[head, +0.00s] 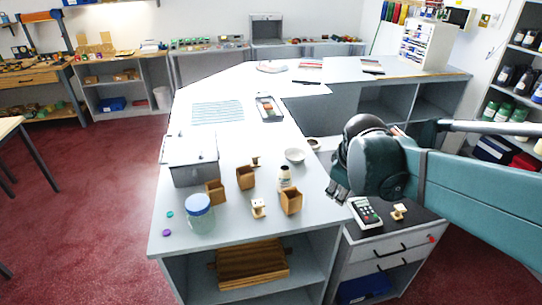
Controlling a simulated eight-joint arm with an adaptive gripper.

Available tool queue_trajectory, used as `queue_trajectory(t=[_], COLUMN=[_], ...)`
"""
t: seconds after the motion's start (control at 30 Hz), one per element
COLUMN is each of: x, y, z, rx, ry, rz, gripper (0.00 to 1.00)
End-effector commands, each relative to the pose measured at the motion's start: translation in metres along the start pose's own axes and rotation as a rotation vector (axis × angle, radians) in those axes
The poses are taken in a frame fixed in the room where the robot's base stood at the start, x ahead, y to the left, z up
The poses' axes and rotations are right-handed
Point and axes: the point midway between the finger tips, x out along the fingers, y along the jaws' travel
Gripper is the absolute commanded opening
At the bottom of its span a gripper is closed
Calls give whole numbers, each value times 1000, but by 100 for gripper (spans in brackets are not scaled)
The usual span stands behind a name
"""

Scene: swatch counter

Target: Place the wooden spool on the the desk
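Small pale wooden spool-like pieces show in the head view. One (399,211) sits on the dark top of the low drawer cabinet, right of a calculator. Another (258,208) stands near the front of the grey desk (225,240), and a smaller one (255,161) lies farther back on it. They are too small to tell apart surely. My gripper (337,192) hangs at the desk's right edge, left of the calculator and apart from the spools. Its fingers are small and partly hidden, so its opening is unclear. I see nothing held in it.
The desk bears a blue-lidded jar (200,216), wooden cups (245,177), a white bottle (284,178), a white bowl (294,155) and a grey box (192,165). The calculator (365,212) lies on the drawer cabinet (385,262). The desk's front middle has free room.

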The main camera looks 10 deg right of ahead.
Motion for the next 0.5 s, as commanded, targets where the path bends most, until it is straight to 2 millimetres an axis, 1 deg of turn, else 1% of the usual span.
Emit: queue_trajectory(t=[0.03, 0.1, 0.5], x=[-7, -15, -53], y=[-10, -23, -93], z=[-1, -2, -1], rx=[29, 78, 358], ry=[15, 36, 145], rz=[-1, -4, -44], gripper=[40, 40, 40])
